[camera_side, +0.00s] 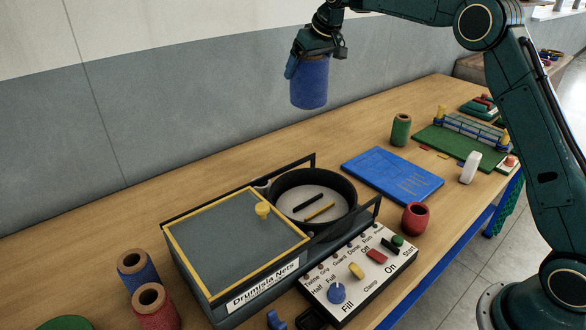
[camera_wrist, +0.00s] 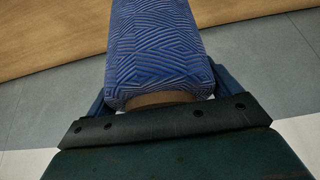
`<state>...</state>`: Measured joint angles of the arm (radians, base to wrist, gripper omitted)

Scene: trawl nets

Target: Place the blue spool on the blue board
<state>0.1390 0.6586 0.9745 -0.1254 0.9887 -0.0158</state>
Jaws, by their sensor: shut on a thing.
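My gripper (camera_side: 312,54) is shut on a blue spool (camera_side: 310,84) and holds it upright, high above the table near the wall. In the wrist view the spool (camera_wrist: 162,50) fills the middle, with a blue patterned winding. The blue board (camera_side: 393,174) lies flat on the table, right of and below the held spool, and its top is bare apart from faint printed lines. A second blue spool (camera_side: 137,272) stands at the front left of the table. The gripper's fingertips are partly hidden by the held spool.
A box with a yellow-edged lid (camera_side: 235,237) and a round black pan (camera_side: 350,203) stand at the middle. A control panel (camera_side: 362,272) is in front. A red spool (camera_side: 415,218) and a green spool (camera_side: 400,130) stand close to the board. A green board with a fence (camera_side: 460,142) is behind.

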